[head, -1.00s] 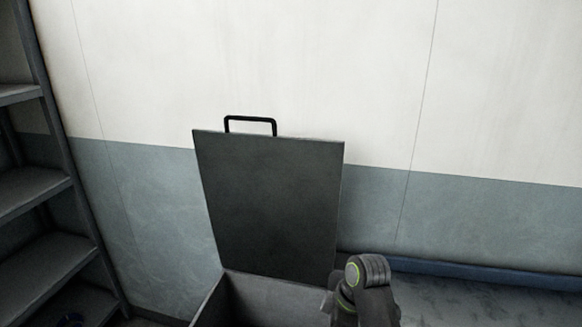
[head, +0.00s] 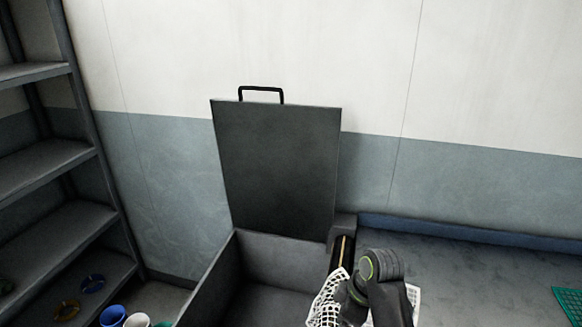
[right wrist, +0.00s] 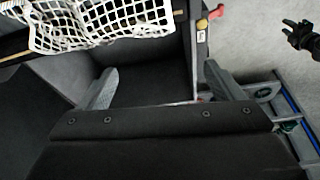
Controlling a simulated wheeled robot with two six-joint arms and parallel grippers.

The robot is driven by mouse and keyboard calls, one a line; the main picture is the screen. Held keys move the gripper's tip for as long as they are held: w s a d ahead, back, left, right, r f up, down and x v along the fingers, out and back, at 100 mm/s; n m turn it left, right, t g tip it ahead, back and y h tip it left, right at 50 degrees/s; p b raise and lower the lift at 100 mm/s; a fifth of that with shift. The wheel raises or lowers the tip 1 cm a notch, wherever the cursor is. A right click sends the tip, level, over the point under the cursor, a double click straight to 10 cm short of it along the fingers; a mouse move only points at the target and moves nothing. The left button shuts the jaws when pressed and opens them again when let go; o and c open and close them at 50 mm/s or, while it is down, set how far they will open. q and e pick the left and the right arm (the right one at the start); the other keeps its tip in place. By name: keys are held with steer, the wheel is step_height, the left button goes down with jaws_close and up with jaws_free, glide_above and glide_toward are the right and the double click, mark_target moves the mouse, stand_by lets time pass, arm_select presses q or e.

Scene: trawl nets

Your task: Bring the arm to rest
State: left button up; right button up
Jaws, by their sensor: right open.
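My right arm (head: 375,275) comes up from the bottom edge in the head view, in front of the open box's right side. Its gripper (right wrist: 158,85) shows in the right wrist view with its two grey fingers wide apart and nothing between them. The head view does not show these fingers.
A dark box (head: 205,277) stands with its lid (head: 277,165) raised. White netting (head: 325,302) lies beside my right arm; netting (right wrist: 95,25) crosses the wrist view's top. Shelves (head: 60,170) stand left. A grey surface (head: 470,270) lies right, with a green piece (head: 570,303).

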steer(key=s+d+f+m+t+h, duration=0.1)
steer(key=s+d+f+m, duration=0.3)
steer(key=s+d, duration=0.25)
steer(key=s+d+f+m+t+h, duration=0.1)
steer(key=s+d+f+m, duration=0.3)
steer(key=s+d, duration=0.3)
steer(key=s+d+r+m+h, duration=0.2)
steer(key=s+d+m, duration=0.1)
steer(key=s, duration=0.4)
steer(key=s+d+r+m+h, duration=0.1)
steer(key=s+d+m, duration=0.15)
steer(key=s, duration=0.45)
step_height(320, 180, down, 30)
steer(key=s+d+f+b, duration=0.1)
steer(key=d+b, duration=0.1)
steer(key=b, duration=0.3)
arm_select(q)
step_height(320, 180, down, 8)
steer(key=b, duration=0.3)
arm_select(e)
steer(key=s+a+f+g, duration=0.1)
steer(key=s+f+g, duration=0.1)
steer(key=s+f, duration=1.2)
steer(key=shift+s+a+f+m+y, duration=0.2)
steer(key=shift+a+f+m+y, duration=0.2)
steer(key=shift+f, duration=1.3)
arm_select(q)
steer(key=shift+w+f, duration=0.1)
